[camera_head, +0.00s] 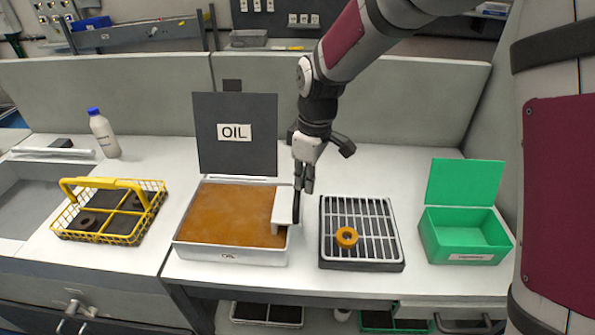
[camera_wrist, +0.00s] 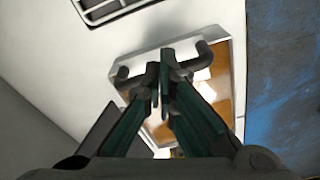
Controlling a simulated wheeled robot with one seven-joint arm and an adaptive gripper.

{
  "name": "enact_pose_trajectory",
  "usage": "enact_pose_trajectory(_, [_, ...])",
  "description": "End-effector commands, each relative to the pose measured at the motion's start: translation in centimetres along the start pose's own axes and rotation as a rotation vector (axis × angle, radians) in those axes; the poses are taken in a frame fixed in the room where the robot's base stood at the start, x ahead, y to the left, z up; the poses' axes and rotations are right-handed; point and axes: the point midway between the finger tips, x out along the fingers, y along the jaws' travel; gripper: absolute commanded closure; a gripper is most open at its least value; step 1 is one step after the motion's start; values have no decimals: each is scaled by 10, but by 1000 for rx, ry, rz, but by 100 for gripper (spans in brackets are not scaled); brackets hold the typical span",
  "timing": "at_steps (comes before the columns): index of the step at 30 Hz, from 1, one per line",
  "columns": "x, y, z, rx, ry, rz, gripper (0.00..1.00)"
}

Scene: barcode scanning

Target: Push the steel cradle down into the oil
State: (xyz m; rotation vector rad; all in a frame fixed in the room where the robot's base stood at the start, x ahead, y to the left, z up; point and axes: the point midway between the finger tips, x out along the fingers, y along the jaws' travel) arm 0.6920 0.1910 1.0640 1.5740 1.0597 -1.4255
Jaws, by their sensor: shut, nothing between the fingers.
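The oil bath (camera_head: 183,243) is a shallow steel tray filled with amber oil (camera_head: 225,210), with a dark raised lid (camera_head: 235,152) marked OIL behind it. The pale steel cradle (camera_head: 283,205) is at the bath's right end, with its upper part showing above the oil; its lower part is hidden. My gripper (camera_head: 297,216) points down at the cradle's right edge, by the bath's right rim. In the wrist view my shut fingers (camera_wrist: 164,82) hold nothing and overlap the pale cradle and oil. I cannot tell whether they touch the cradle.
A drain rack (camera_head: 361,265) with an orange ring (camera_head: 347,237) on it stands just right of the bath. An open green box (camera_head: 464,238) is at the far right. A yellow wire basket (camera_head: 105,237) with dark rings and a white bottle (camera_head: 104,135) are left.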

Motion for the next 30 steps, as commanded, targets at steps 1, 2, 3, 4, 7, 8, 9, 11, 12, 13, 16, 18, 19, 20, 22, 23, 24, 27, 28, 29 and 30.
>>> enact_pose_trajectory(1, [-6,-1,8,4,0,0,100])
enact_pose_trajectory(2, [-7,-1,11,4,0,0,100])
enact_pose_trajectory(3, [-8,-2,13,2,0,0,100])
enact_pose_trajectory(4, [-8,-2,14,1,0,-1,100])
enact_pose_trajectory(7, [-7,-1,14,-1,0,0,100])
enact_pose_trajectory(8, [-7,-1,14,-1,0,0,100])
enact_pose_trajectory(9, [-7,0,14,-1,0,0,100])
enact_pose_trajectory(11, [-7,0,14,-1,0,0,100])
enact_pose_trajectory(12, [-7,0,14,0,0,0,100])
enact_pose_trajectory(13, [-8,0,13,0,1,1,100])
enact_pose_trajectory(16, [-16,1,13,0,3,3,100])
enact_pose_trajectory(18, [-27,1,13,0,4,4,100])
enact_pose_trajectory(19, [-32,1,13,0,4,4,100])
enact_pose_trajectory(20, [-37,0,13,0,3,4,100])
enact_pose_trajectory(22, [-52,1,13,0,4,4,100])
enact_pose_trajectory(23, [-58,1,12,-1,5,5,100])
enact_pose_trajectory(24, [-67,0,13,-1,4,4,100])
enact_pose_trajectory(27, [-87,0,13,-1,3,4,100])
enact_pose_trajectory(28, [-92,0,13,0,3,4,100])
enact_pose_trajectory(29, [-97,0,13,0,2,3,100])
enact_pose_trajectory(30, [-103,0,13,0,3,3,100])
